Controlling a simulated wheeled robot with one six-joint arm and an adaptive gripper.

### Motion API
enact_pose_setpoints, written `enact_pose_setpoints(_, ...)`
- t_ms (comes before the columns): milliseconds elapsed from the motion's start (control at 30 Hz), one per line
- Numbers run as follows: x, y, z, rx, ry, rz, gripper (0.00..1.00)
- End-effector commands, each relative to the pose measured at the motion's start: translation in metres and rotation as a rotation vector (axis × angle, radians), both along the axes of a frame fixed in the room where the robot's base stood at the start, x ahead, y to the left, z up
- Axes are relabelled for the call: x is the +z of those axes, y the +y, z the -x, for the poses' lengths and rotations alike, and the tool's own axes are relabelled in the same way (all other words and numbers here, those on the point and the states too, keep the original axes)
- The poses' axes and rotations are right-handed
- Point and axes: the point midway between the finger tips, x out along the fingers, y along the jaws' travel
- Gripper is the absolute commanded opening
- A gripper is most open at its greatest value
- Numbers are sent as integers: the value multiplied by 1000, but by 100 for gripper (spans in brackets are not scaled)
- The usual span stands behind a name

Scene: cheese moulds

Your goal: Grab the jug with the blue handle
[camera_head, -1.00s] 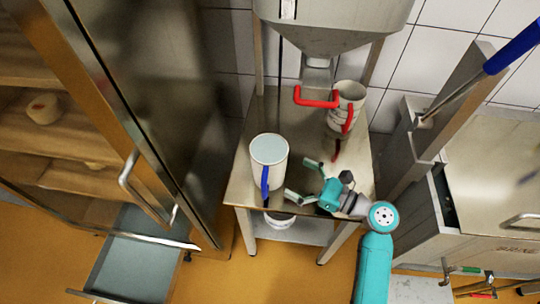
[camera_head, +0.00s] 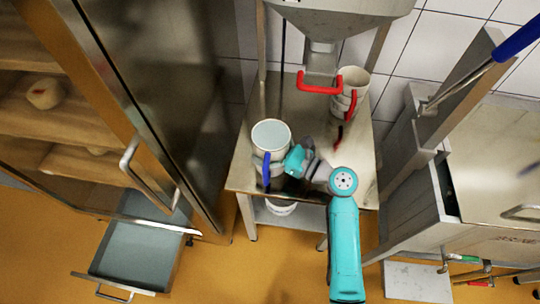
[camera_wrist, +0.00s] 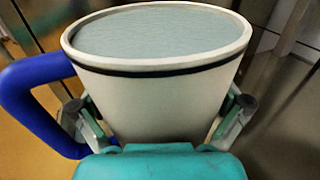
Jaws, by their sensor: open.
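The white jug with the blue handle (camera_head: 271,134) stands upright on the steel table, near its left front part. Its blue handle (camera_head: 266,170) faces the front. In the wrist view the jug (camera_wrist: 160,95) fills the middle, and a pale grey-blue content shows inside its rim. My gripper (camera_wrist: 160,115) is open, with one finger on each side of the jug's body. The left finger sits between the body and the blue handle (camera_wrist: 35,100). I cannot tell whether the fingers touch the jug. In the head view my gripper (camera_head: 277,160) is at the jug's front right.
A second jug with a red handle (camera_head: 347,92) stands at the back right of the steel table (camera_head: 250,180), beside the hopper's red lever (camera_head: 320,87). A glass-doored cabinet (camera_head: 165,120) is at the left, with an open drawer (camera_head: 135,255) below. A steel vat (camera_head: 490,170) is at the right.

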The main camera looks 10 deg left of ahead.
Motion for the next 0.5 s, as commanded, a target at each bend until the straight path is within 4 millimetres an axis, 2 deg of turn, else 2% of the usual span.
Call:
enact_pose_setpoints(267, 0, 4, -2, -1, 0, 0, 100)
enact_pose_setpoints(367, 0, 4, -2, -1, 0, 0, 80)
enact_pose_setpoints(500, 0, 4, -2, -1, 0, 0, 45)
